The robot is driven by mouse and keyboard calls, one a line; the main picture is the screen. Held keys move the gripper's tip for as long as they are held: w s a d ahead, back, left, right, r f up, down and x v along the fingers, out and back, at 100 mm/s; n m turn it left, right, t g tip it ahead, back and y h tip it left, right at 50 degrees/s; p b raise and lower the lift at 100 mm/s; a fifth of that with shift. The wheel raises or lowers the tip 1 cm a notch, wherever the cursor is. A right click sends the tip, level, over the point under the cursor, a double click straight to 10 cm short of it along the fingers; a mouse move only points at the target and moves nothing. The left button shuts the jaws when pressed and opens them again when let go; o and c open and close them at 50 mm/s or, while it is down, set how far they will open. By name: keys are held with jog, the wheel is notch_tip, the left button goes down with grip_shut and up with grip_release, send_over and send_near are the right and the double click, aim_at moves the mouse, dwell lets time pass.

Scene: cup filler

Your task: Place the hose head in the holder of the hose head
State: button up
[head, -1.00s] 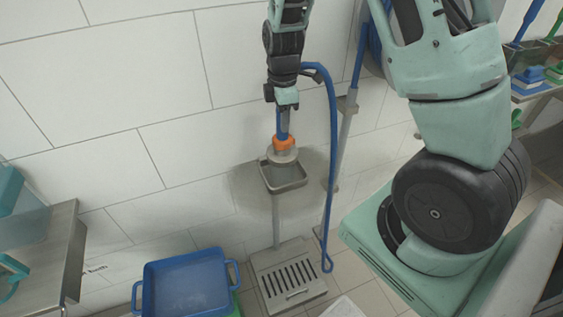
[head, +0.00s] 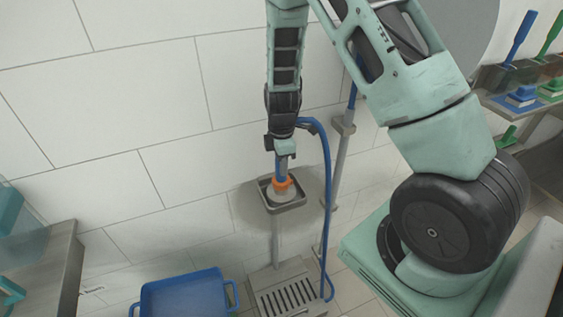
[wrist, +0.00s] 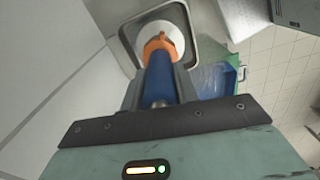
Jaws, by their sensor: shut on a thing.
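The hose head (head: 281,186) has a blue handle, an orange collar and a pale round end, with a blue hose (head: 328,200) looping off to the right. My gripper (head: 281,160) is shut on its handle and points down. The wrist view shows the blue handle (wrist: 163,80) between the fingers (wrist: 160,92). The holder (head: 297,206) is a small grey square tray on a post against the wall. In the head view the pale end is inside the tray's outline, low at the rim. The wrist view shows it over the tray (wrist: 126,62); contact with the tray floor is unclear.
A blue tub (head: 185,296) stands at lower left, beside a slotted grey floor grate (head: 290,292). A metal table (head: 45,262) is at the left edge. A vertical pipe (head: 338,165) stands right of the holder. Shelves with brushes (head: 520,85) are at far right.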

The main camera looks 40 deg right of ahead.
jog(key=o, duration=1)
jog(key=shift+f, duration=0.1)
notch_tip(320, 180, up, 12)
jog(key=shift+b, duration=0.6)
jog(key=s+a+r+m+y, duration=0.1)
jog(key=s+a+r, duration=0.3)
jog(key=a, duration=0.5)
jog(key=s+a+r+m, duration=0.1)
jog(key=s+a+m, duration=0.1)
jog(key=s+a, duration=0.5)
jog(key=s+a+m, duration=0.1)
jog(key=s+a, duration=0.2)
jog(key=s, duration=0.1)
jog(key=s+a+r+m, duration=0.1)
jog(key=s+a, duration=0.1)
jog(key=s, duration=0.3)
jog(key=s+a+r, duration=0.1)
jog(key=s+a, duration=0.2)
jog(key=s, duration=0.1)
jog(key=shift+s+a+r+m, duration=0.2)
jog(key=shift+a+m, duration=0.1)
jog(key=shift+m, duration=0.1)
jog(key=shift+w, duration=0.1)
